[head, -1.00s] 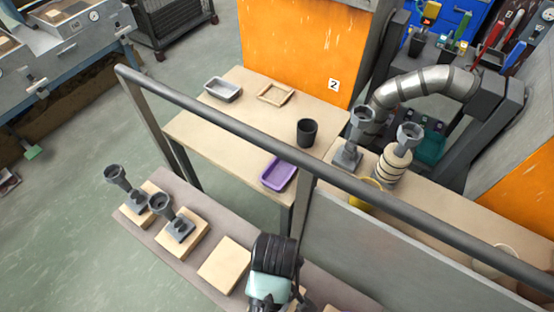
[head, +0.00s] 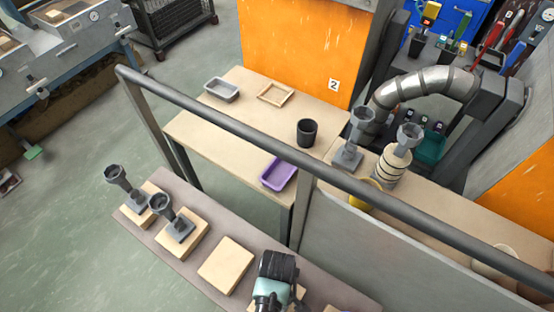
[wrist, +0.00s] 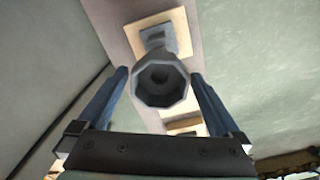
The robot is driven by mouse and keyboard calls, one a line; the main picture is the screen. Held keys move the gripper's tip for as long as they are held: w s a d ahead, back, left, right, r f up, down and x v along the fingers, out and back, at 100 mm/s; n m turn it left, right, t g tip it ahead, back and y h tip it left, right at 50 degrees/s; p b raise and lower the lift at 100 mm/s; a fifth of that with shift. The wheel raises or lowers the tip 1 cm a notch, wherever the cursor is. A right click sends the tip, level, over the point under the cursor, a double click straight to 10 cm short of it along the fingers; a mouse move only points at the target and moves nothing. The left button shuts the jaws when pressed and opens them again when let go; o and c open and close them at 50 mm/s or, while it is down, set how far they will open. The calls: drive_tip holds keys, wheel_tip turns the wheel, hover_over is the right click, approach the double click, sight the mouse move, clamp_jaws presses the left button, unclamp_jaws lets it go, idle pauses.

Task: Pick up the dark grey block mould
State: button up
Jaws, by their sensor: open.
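In the wrist view a dark grey mould (wrist: 162,83) with an octagonal flared top and a dark round hole stands between the fingers of my gripper (wrist: 160,76). Its stem and foot rest on a pale wooden board (wrist: 181,24). The fingers are open, one on each side, with gaps showing at the flared top. In the head view my arm hides the fingers and this mould. Two similar dark grey pieces, one (head: 118,183) and another (head: 170,215), stand on boards on the near bench. A third (head: 354,142) stands on the far table.
A bare wooden board (head: 227,262) lies on the near bench (head: 195,275). A dark rail (head: 225,120) runs between bench and far table. That table holds a grey tray (head: 222,90), a wooden frame (head: 275,94), a black cup (head: 307,132) and a purple tray (head: 279,174).

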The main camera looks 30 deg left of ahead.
clamp_jaws()
idle(0.5)
drive_tip(key=shift+r, duration=0.1)
